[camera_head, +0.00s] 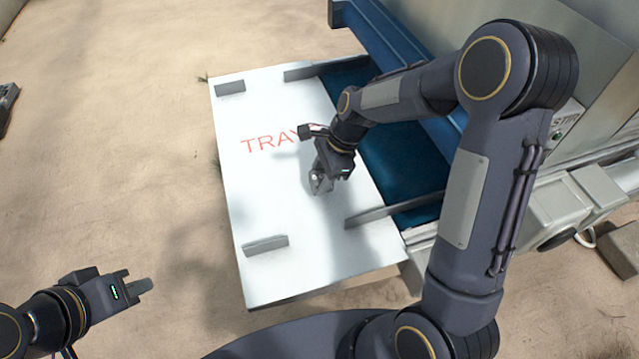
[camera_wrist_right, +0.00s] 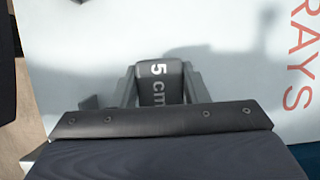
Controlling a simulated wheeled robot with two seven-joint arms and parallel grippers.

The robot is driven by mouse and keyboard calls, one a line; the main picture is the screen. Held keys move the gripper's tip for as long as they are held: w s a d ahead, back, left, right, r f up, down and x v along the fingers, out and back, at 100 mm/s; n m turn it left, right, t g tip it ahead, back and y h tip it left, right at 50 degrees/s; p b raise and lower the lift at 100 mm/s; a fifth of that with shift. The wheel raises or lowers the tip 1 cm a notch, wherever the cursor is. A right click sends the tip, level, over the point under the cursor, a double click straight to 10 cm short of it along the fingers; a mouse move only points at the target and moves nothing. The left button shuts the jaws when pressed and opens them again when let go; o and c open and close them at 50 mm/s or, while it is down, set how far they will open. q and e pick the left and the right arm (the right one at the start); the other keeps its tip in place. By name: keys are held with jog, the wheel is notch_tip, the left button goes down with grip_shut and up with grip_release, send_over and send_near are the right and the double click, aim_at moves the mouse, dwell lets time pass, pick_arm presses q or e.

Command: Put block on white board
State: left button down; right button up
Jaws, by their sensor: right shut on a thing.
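The white board (camera_head: 265,205) carries red "TRAYS" lettering and juts out from the machine. My right gripper (camera_head: 320,185) is over the middle of the board. In the right wrist view my right gripper (camera_wrist_right: 162,85) is shut on a dark grey block (camera_wrist_right: 160,83) marked "5 cm", with a finger on each side. The white board (camera_wrist_right: 240,50) shows behind the block; I cannot tell whether the block touches it. In the head view the block is largely hidden by the gripper. My left gripper (camera_head: 140,286) is at the lower left, away from the board; its finger gap is unclear.
Grey upright guides stand on the board, including one at the near left (camera_head: 266,244) and one at the near right (camera_head: 380,215). A blue belt (camera_head: 395,150) and the machine body lie to the right. Sandy floor (camera_head: 130,150) is open on the left.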

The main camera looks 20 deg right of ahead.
jog(key=shift+a+f, duration=0.15)
jog(key=shift+f, duration=1.5)
jog(key=shift+f, duration=0.15)
jog(key=o, duration=1)
jog(key=shift+o, duration=0.2)
